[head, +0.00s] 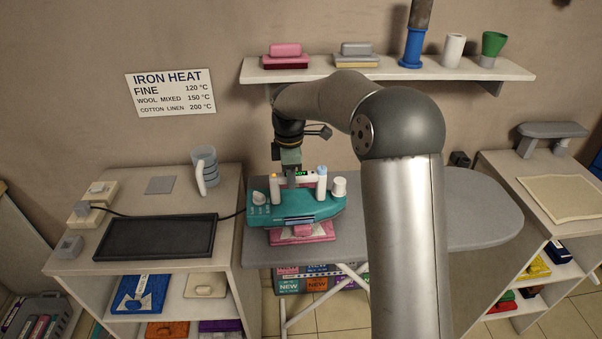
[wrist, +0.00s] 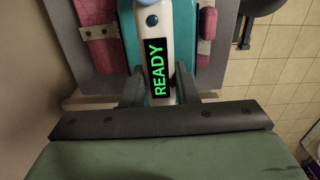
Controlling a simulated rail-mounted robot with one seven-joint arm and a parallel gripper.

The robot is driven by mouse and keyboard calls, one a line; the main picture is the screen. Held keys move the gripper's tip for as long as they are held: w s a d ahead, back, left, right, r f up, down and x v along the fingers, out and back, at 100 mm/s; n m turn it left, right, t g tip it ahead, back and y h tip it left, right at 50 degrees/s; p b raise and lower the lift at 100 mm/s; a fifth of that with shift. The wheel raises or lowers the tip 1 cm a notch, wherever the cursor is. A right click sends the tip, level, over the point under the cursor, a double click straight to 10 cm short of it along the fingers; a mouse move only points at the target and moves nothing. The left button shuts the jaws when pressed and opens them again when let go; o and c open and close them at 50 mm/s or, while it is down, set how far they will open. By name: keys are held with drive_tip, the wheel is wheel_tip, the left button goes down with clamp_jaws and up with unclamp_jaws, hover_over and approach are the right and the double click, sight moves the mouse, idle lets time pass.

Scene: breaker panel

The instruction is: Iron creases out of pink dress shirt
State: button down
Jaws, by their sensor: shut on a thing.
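The teal iron (head: 298,209) has a white handle (wrist: 152,30) with a green READY display. My gripper (head: 292,177) is shut on that handle; in the wrist view its two fingers (wrist: 159,86) press on either side of the display. The pink shirt (head: 303,236) lies folded on the left end of the grey ironing board (head: 480,215). The iron is over the shirt and hides most of it; I cannot tell whether the soleplate touches the cloth. Pink cloth edges (wrist: 103,50) show beside the iron in the wrist view.
A left table holds a dark tray (head: 157,237), a clear cup (head: 205,167) and a cord running to the iron. An iron heat sign (head: 170,92) hangs on the wall. A shelf (head: 390,75) is above. The board's right part is clear.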

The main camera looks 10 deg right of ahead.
sight(311, 173)
drive_tip(key=shift+w+a+r+p, duration=0.1)
drive_tip(key=shift+a+p, duration=0.15)
drive_tip(key=shift+a, duration=1.25)
drive_tip(key=shift+a+r+p, duration=0.1)
drive_tip(key=shift+a+p, duration=0.1)
drive_tip(key=shift+a, duration=1.25)
drive_tip(key=shift+s+d+f, duration=0.1)
drive_tip(key=shift+d+f, duration=0.05)
drive_tip(key=shift+d, duration=2.2)
drive_tip(key=shift+s+d+f, duration=0.1)
drive_tip(key=shift+d, duration=2.25)
drive_tip(key=shift+s+d+f, duration=0.1)
drive_tip(key=shift+d+f, duration=0.05)
drive_tip(key=shift+d, duration=0.75)
